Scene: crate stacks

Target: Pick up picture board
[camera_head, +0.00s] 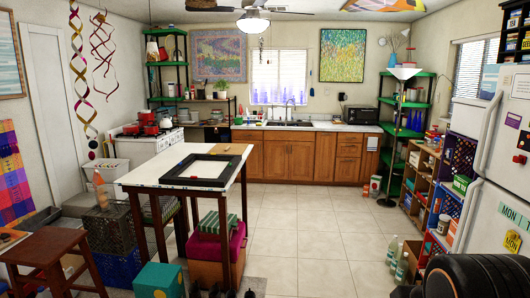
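A flat black frame (207,183) lies on the white-topped table (150,179) left of centre. Its middle looks white, and I cannot tell whether that is a board or the tabletop showing through. A small red thing lies on or beside its front edge. It may be the picture board, but I cannot be sure. Framed pictures also hang on the back wall: a bluish one (218,56) and a green-yellow one (342,55). A large dark rounded part at the bottom right corner seems to be mine. My gripper cannot be made out.
The tiled floor (310,245) right of the table is open. A brown stool (48,250), a teal box (158,281) and crates crowd the left. White bottles (401,266), wooden shelves and a white fridge (502,150) line the right. Cabinets (290,158) span the back.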

